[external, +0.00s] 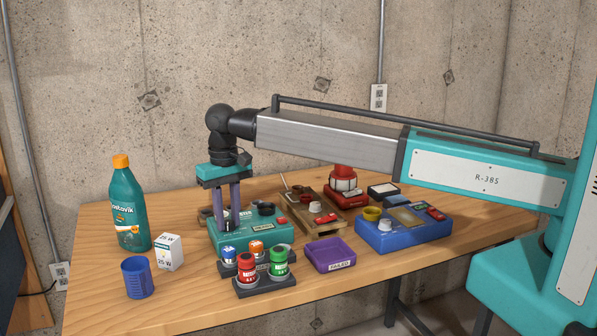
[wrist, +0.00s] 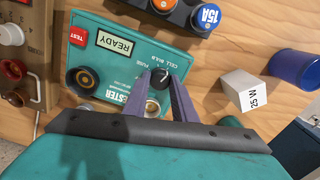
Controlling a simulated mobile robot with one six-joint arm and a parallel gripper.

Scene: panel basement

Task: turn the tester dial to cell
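The tester (external: 268,236) is a teal box on the wooden table. In the wrist view, the tester (wrist: 119,72) has a READY display, a red TEST button and two round sockets. Its small black dial (wrist: 160,78) has a white pointer line, with FUSE, CELL and BULB lettered beside it, upside down here. My gripper (wrist: 160,82) reaches down over the tester, one purple finger on each side of the dial, very near it. Whether the fingers press on the dial I cannot tell. In the external view my gripper (external: 228,226) hides the dial.
A rack (external: 264,284) of coloured fuses and batteries stands in front of the tester. A white bulb box (external: 170,252), blue cup (external: 137,278) and green bottle (external: 128,212) are left. A purple FAILED tray (external: 331,255) and blue device (external: 403,232) are right.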

